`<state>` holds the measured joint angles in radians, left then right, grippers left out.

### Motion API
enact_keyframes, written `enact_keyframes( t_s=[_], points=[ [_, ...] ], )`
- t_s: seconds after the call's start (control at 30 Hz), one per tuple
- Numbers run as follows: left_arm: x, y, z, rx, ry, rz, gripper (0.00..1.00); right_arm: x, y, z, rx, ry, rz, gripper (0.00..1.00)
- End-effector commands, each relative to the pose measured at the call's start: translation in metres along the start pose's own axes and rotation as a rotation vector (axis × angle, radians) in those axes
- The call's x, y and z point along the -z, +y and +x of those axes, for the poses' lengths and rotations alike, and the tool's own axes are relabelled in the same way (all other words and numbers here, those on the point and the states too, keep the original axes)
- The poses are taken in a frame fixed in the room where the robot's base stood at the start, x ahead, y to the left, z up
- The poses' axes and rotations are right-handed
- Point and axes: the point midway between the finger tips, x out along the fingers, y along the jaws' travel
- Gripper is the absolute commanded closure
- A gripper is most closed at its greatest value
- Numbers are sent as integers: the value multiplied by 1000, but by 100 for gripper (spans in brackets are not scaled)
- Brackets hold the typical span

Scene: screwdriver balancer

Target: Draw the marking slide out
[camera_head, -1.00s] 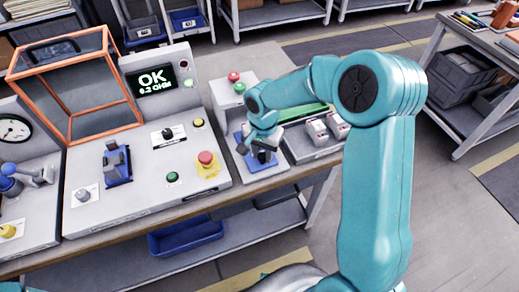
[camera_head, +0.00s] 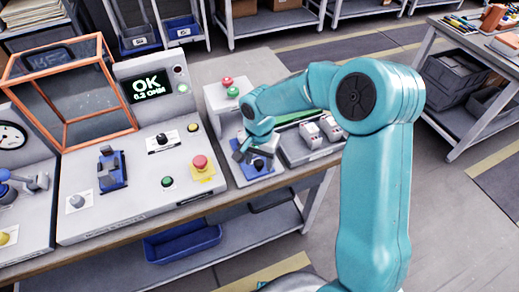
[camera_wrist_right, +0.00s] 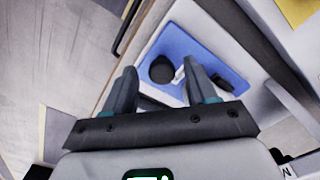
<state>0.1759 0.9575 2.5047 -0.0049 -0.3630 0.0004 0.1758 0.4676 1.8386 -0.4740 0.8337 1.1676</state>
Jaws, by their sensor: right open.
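The marking slide appears to be the blue plate (camera_head: 267,168) with a round black knob (camera_head: 259,164), in a pale housing at the right end of the bench. In the right wrist view the blue plate (camera_wrist_right: 205,45) and the black knob (camera_wrist_right: 162,68) show beside a small pale part. My right gripper (camera_head: 243,153) is at the slide's left edge in the head view. In the wrist view my right gripper (camera_wrist_right: 158,76) is open, with the knob between or just beyond its fingertips. I cannot tell whether it touches. My left gripper is out of view.
A red emergency button (camera_head: 201,163) and a console with an OK screen (camera_head: 149,85) stand left of the slide. A tray with pale blocks (camera_head: 318,132) is to the right.

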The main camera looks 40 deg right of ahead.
Motion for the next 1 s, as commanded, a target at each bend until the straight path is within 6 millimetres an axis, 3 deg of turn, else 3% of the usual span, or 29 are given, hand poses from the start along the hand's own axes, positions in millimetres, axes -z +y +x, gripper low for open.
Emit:
enact_keyframes(
  t_s=[0.17,0.4,0.6,0.8,1.0],
  points=[
    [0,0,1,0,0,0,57,1,-1,-32,8,6,0,43],
    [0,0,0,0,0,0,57,1,-1,-97,8,4,1,43],
    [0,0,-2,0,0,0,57,0,0,-140,5,2,-1,43],
    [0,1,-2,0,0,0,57,0,0,-159,2,0,0,43],
    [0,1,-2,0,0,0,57,0,0,-161,1,-1,0,43]
  ],
)
